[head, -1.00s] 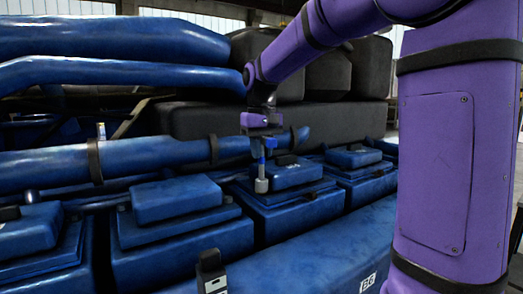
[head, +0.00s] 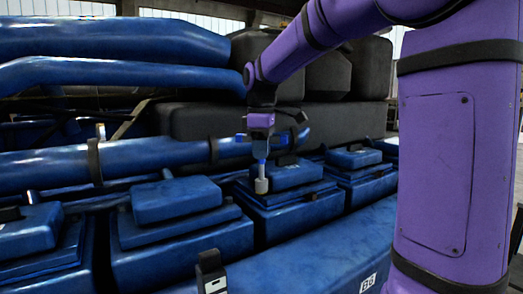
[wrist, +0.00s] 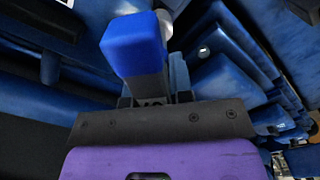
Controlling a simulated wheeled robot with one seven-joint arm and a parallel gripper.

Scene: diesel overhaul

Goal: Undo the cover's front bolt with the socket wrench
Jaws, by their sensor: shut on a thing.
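My gripper (head: 262,143) is shut on the socket wrench (head: 261,172), which hangs below it with its pale socket pointing down. In the head view the socket end stands at the front left edge of a blue cover (head: 295,176) on the engine. The front bolt is hidden under or behind the socket, so I cannot tell how far the socket sits over it.
More blue covers stand in the row, one to the left (head: 175,200) and one to the right (head: 355,157). A blue pipe (head: 150,155) runs behind them. A black clip-like part (head: 211,265) rises in front. Free air lies above the front casing (head: 310,250).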

